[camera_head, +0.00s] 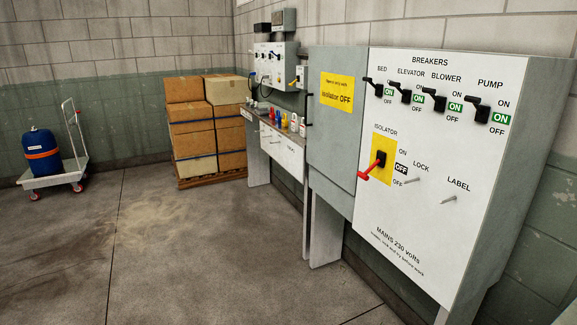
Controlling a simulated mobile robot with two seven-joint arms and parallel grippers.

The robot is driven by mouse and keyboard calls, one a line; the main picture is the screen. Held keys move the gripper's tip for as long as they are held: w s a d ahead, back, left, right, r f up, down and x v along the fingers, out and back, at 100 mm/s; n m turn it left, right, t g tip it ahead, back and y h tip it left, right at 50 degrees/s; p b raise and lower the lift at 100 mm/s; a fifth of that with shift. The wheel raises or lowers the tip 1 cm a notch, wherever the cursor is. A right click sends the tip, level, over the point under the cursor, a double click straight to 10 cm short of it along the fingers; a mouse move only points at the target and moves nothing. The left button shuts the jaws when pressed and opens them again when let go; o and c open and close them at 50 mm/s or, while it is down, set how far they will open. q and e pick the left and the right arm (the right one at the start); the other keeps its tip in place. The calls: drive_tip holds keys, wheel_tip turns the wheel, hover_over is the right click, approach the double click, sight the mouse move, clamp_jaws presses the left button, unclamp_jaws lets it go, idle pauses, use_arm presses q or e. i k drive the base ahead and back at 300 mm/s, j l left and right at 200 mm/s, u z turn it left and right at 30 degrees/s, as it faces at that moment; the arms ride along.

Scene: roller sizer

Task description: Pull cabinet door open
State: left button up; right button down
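The grey cabinet door (333,135) is on the left part of the wall cabinet and looks shut. It bears a yellow sign (337,92) reading "Isolator OFF" in large letters. A thin black vertical handle (308,109) is at the door's left edge. To its right is the white breaker panel (400,225). The red isolator handle (370,168) on a yellow plate points down and left, with a dark OFF indicator (401,168) beside it. The several black breaker levers above have green ON indicators. Neither of my grippers is in view.
A bench (282,145) with small coloured items stands left of the cabinet. Stacked cardboard boxes (192,130) on a pallet are in the back corner. A trolley (55,178) with a blue drum (40,150) stands at the left. The floor in front is clear.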

sight(334, 117)
drive_tip(key=i, duration=1.7)
